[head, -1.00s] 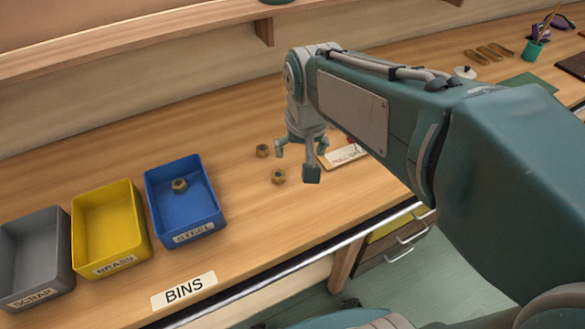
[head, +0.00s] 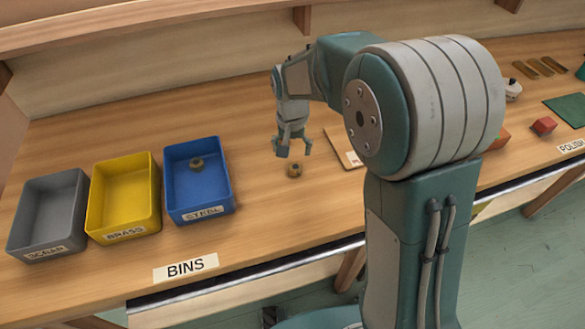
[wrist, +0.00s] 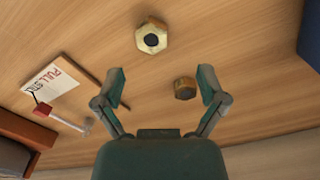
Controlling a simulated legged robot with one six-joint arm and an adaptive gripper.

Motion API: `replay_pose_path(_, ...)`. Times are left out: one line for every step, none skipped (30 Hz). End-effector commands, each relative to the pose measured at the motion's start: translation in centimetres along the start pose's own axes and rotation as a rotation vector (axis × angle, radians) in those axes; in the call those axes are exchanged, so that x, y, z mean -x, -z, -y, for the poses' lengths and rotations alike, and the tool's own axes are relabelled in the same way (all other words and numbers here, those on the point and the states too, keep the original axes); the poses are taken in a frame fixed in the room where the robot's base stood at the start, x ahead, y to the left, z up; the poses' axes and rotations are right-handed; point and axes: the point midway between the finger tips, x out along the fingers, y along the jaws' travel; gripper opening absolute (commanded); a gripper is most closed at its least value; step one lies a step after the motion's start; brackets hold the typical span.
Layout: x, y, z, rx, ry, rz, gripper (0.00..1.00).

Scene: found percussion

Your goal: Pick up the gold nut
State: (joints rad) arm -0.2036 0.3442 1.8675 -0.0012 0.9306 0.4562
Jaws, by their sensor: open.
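A gold hex nut (head: 295,170) lies on the wooden bench just in front of my gripper (head: 294,150). In the wrist view a bright gold nut (wrist: 151,38) lies beyond the fingertips, with its hole facing up. A darker, brownish-gold nut (wrist: 185,88) shows between the fingers, closer to the right one; my gripper hides it in the head view. My gripper (wrist: 160,75) is open and empty, pointing down above the bench. Another nut (head: 197,164) sits inside the blue STEEL bin (head: 203,198).
A yellow BRASS bin (head: 122,222) and a grey SCRAP bin (head: 45,235) stand left of the blue bin. A lettered card (wrist: 52,85) and a red-headed stick (wrist: 43,109) lie beside the gripper. Red blocks (head: 543,126) lie far right. Bench between bin and gripper is clear.

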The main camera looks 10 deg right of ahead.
Motion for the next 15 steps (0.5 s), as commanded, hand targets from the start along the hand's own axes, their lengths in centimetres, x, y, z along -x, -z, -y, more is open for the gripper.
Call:
replay_pose_path(-0.4, 0.0, -0.2, -0.002, 0.0, 0.002, 0.91)
replay_pose_path(-0.6, 0.0, -0.2, -0.002, 0.0, 0.002, 0.91)
replay_pose_path(-0.8, 0.0, -0.3, -0.003, 0.002, 0.002, 0.91)
replay_pose_path(-1.1, 0.0, -0.4, -0.003, 0.003, 0.002, 0.91)
replay_pose_path(-1.4, 0.0, -0.5, -0.003, 0.003, 0.002, 0.91)
replay_pose_path(-2.0, 0.0, -0.5, -0.003, 0.003, 0.004, 0.91)
replay_pose_path(-2.5, -0.1, -0.5, -0.003, 0.003, 0.004, 0.91)
replay_pose_path(-3.1, -0.2, -0.5, -0.003, 0.002, 0.006, 0.91)
replay_pose_path(-3.7, -0.2, -0.3, -0.003, 0.002, 0.004, 0.91)
replay_pose_path(-4.2, -0.2, -0.3, -0.002, 0.002, 0.004, 0.91)
replay_pose_path(-4.6, -0.2, -0.2, -0.002, 0.001, 0.003, 0.91)
replay_pose_path(-5.1, -0.2, -0.1, -0.002, 0.0, 0.002, 0.91)
replay_pose_path(-5.3, -0.2, 0.0, -0.001, 0.0, 0.002, 0.91)
replay_pose_path(-5.5, -0.3, 0.0, -0.001, 0.0, 0.001, 0.91)
replay_pose_path(-5.7, -0.2, 0.0, -0.001, 0.001, 0.0, 0.91)
